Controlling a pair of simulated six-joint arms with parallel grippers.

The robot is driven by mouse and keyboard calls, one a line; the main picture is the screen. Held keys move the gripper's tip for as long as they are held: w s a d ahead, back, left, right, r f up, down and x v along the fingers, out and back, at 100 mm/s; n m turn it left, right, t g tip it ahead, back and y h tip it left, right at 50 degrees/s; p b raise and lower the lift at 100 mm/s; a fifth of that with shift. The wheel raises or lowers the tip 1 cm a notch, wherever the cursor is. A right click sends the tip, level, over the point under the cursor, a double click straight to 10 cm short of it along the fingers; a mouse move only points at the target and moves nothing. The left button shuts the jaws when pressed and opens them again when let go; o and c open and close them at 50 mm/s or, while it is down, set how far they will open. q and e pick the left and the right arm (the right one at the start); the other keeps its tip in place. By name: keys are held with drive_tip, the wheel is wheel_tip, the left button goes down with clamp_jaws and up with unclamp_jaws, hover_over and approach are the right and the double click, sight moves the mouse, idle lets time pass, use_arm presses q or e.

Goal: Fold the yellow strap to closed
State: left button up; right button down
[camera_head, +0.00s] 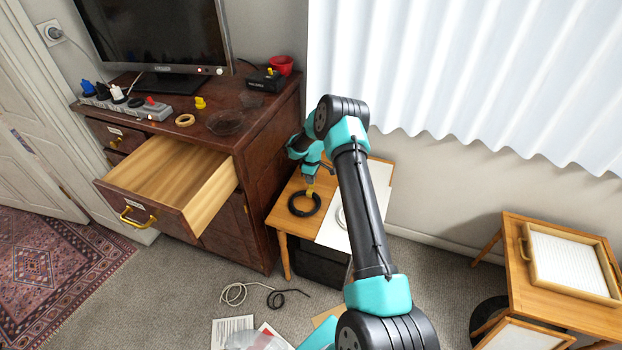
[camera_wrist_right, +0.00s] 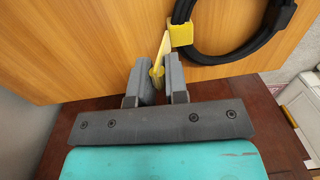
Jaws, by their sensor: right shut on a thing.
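The yellow strap (camera_wrist_right: 181,35) is wrapped around one side of a coiled black cable. Its free end sticks out toward my right gripper (camera_wrist_right: 162,84), whose fingers are shut on it in the wrist view. The black cable coil (camera_head: 304,204) lies on a small wooden table (camera_head: 284,218) beside the dresser. In the head view the strap (camera_head: 310,191) is a small yellow spot at the coil's top edge, just below my right gripper (camera_head: 311,180). My left gripper is not in view.
The dresser (camera_head: 268,150) has an open, empty drawer (camera_head: 165,185) left of the small table. A white sheet (camera_head: 334,233) lies on that table's right part, partly behind my arm. Loose cables (camera_head: 236,293) and papers lie on the floor. Another table (camera_head: 560,308) holds a framed tray at right.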

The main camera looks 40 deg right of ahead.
sight(310, 186)
drive_tip(key=shift+s+a+r+t+h, duration=0.15)
drive_tip(key=shift+a+t+h, duration=0.25)
drive_tip(key=shift+h, duration=0.45)
drive_tip(key=shift+s+a+f+t+h, duration=0.1)
drive_tip(key=shift+s+a+t+h, duration=0.25)
drive_tip(key=shift+h, duration=0.5)
drive_tip(key=shift+s+a+t+h, duration=0.15)
drive_tip(key=shift+a+t+h, duration=0.25)
drive_tip(key=shift+h, duration=0.35)
drive_tip(key=shift+s+a+t+h, duration=0.1)
drive_tip(key=shift+a+t+h, duration=0.25)
drive_tip(key=shift+h, duration=0.4)
drive_tip(key=c, duration=1.1)
unclamp_jaws()
drive_tip(key=shift+c, duration=0.2)
drive_tip(key=v, duration=1.7)
drive_tip(key=shift+o, duration=0.3)
drive_tip(key=shift+r, duration=0.1)
